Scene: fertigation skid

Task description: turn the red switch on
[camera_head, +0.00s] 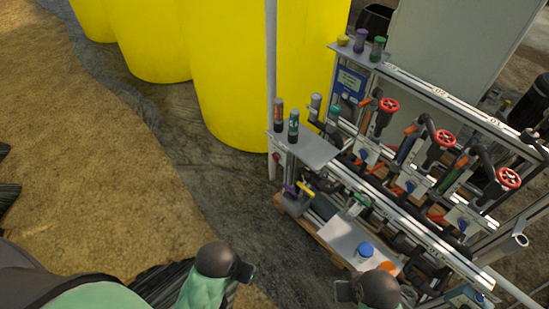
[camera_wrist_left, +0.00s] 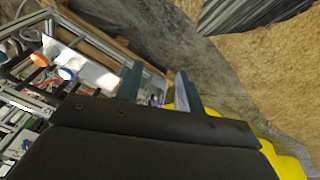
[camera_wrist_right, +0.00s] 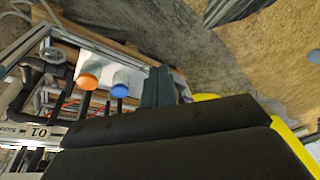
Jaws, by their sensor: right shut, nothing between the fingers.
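I cannot make out a red switch for certain. A small red part (camera_head: 276,157) shows on the pale post at the rack's left end in the head view, too small to tell its form. My left gripper (camera_wrist_left: 158,90) is open and empty, its two fingers apart in the left wrist view. My right gripper (camera_wrist_right: 157,88) is shut with nothing in it. Both arms are low at the bottom of the head view, apart from the skid. Neither gripper touches anything.
The skid rack carries several red handwheels (camera_head: 440,138) and pipes. A white plate (camera_head: 345,240) bears a blue cap (camera_head: 365,249) and an orange cap (camera_head: 387,268). Large yellow tanks (camera_head: 235,70) stand behind. Dark floor (camera_head: 235,195) left of the rack is clear.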

